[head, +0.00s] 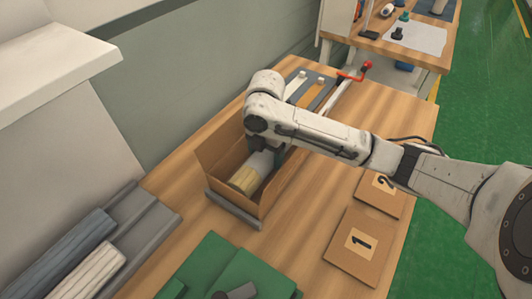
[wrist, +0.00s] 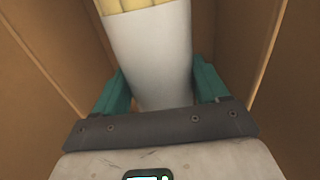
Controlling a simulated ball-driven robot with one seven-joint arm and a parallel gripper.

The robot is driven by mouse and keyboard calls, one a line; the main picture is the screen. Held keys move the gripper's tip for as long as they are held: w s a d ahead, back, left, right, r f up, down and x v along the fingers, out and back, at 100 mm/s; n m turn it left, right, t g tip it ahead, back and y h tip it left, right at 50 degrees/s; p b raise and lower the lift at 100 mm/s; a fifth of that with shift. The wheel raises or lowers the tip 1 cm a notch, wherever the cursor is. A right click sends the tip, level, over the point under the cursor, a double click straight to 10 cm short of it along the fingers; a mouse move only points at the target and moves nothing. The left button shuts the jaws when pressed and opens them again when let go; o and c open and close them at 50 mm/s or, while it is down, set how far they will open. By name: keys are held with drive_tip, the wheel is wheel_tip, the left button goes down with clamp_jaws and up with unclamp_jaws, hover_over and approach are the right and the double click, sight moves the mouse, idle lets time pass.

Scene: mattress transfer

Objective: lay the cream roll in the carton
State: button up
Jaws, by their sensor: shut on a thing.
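The cream roll (head: 244,180) lies inside the open brown carton (head: 225,143), its yellowish ribbed end showing beside a white wrap. My gripper (head: 268,156) reaches down into the carton and is shut on the roll's white-wrapped part. In the wrist view the teal fingers of my gripper (wrist: 161,88) stand on either side of the white wrap of the roll (wrist: 150,45), with carton walls (wrist: 243,45) to the left and right. Whether the roll touches the carton floor is hidden.
The carton stands on a grey plate (head: 232,212) on the wooden table. Flat cardboard pieces marked 1 (head: 352,262) and 2 (head: 372,202) lie to the right. Blue-grey (head: 68,248) and whitish (head: 88,275) rolls lie lower left. A green item (head: 208,262) is in front.

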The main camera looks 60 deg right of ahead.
drive_tip(key=shift+f+b, duration=0.75)
drive_tip(key=shift+f, duration=0.35)
drive_tip(key=o, duration=1.3)
wheel_tip(320, 180, up, 11)
drive_tip(key=shift+f+p, duration=0.1)
drive_tip(key=shift+p, duration=0.35)
